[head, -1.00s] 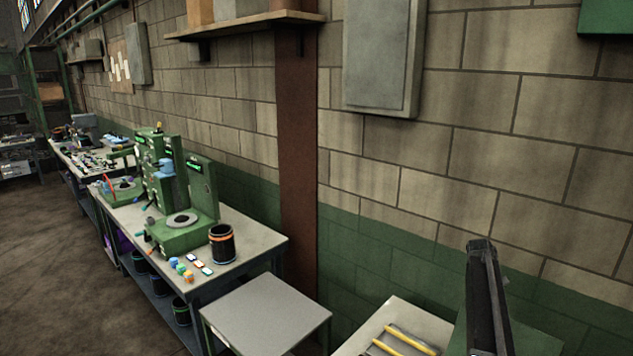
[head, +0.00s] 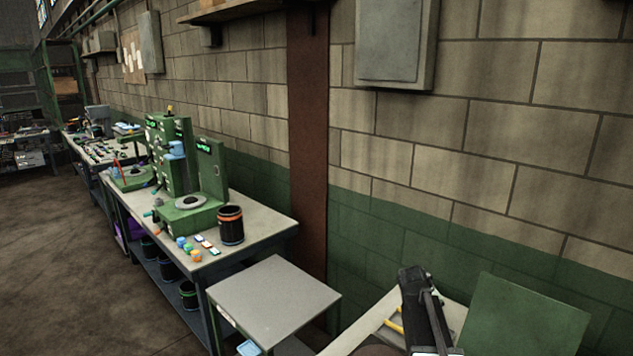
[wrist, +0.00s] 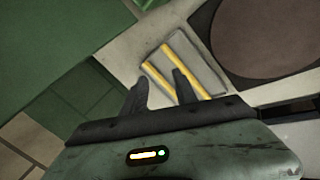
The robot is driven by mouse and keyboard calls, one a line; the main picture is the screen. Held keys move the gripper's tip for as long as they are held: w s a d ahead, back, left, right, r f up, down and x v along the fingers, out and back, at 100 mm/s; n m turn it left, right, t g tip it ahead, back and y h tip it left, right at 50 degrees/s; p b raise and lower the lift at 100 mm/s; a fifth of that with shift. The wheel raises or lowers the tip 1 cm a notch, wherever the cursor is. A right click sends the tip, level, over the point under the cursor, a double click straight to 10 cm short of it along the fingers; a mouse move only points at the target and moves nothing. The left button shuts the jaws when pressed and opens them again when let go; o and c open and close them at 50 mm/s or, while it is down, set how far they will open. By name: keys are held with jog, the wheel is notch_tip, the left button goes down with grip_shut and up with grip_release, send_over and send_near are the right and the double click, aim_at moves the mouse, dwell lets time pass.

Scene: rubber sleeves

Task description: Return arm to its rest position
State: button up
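My arm, dark and narrow, shows at the lower right of the head view, with its end (head: 420,300) above a pale worktop (head: 365,335). In the wrist view my gripper (wrist: 160,91) has its two dark fingers apart with nothing held between them. Beyond the fingers, a grey plate with two yellow bars (wrist: 180,68) lies on the worktop. A bit of yellow also shows beside my arm in the head view (head: 393,326). Whether the fingers touch the plate or bars cannot be told.
A dark brown disc (wrist: 270,38) is at the upper right of the wrist view. A green panel (head: 525,318) stands right of my arm. A small grey table (head: 273,297) and a bench (head: 262,228) with green machines (head: 190,214) and a black bin (head: 230,226) are left.

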jog(key=s+a+f+m+g+y+b, duration=0.1)
jog(key=s+a+f, duration=0.3)
jog(key=s+a, duration=0.4)
jog(key=s+a+f+m+g+y+b, duration=0.2)
jog(key=s+a+f+y, duration=0.1)
jog(key=s+a, duration=0.6)
jog(key=shift+s+f+y+b, duration=0.4)
jog(key=shift+s, duration=0.5)
jog(key=shift+d, duration=0.1)
